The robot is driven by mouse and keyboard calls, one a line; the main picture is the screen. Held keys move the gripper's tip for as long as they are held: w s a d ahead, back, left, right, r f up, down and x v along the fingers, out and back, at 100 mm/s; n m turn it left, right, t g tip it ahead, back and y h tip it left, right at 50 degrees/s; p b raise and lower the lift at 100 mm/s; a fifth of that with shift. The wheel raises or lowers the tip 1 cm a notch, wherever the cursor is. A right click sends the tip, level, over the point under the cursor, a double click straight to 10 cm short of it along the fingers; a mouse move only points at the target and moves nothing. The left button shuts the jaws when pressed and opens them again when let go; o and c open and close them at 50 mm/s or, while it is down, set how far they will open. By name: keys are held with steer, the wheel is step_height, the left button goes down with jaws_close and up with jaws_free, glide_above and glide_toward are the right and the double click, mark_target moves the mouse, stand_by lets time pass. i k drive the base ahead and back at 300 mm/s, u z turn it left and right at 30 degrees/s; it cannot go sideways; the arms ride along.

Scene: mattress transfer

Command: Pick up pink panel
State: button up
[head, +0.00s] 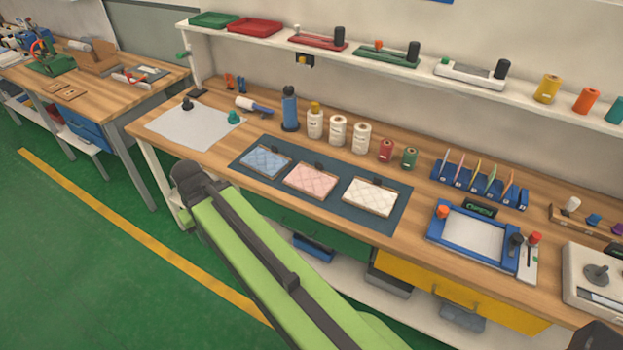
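The pink panel (311,181) is a quilted rectangle in a thin wooden-looking tray. It lies on a dark blue-grey mat (361,215) on the workbench. A blue quilted panel (265,162) lies to its left and a white one (371,196) to its right, each in a similar tray. My green arm reaches up from the bottom of the picture, and its dark end shows in front of the bench's front edge, left of the mat. The fingertips of my gripper cannot be made out. No contact with the pink panel shows.
Behind the mat stand a blue bottle (289,108) and several thread spools. A white sheet (195,126) lies left of the mat. A blue-framed device (471,238) sits to the right. A shelf (400,68) runs above the bench. Green floor is open at left.

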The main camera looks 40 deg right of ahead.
mark_target(317, 183)
steer(key=i, duration=0.95)
steer(key=u, duration=0.05)
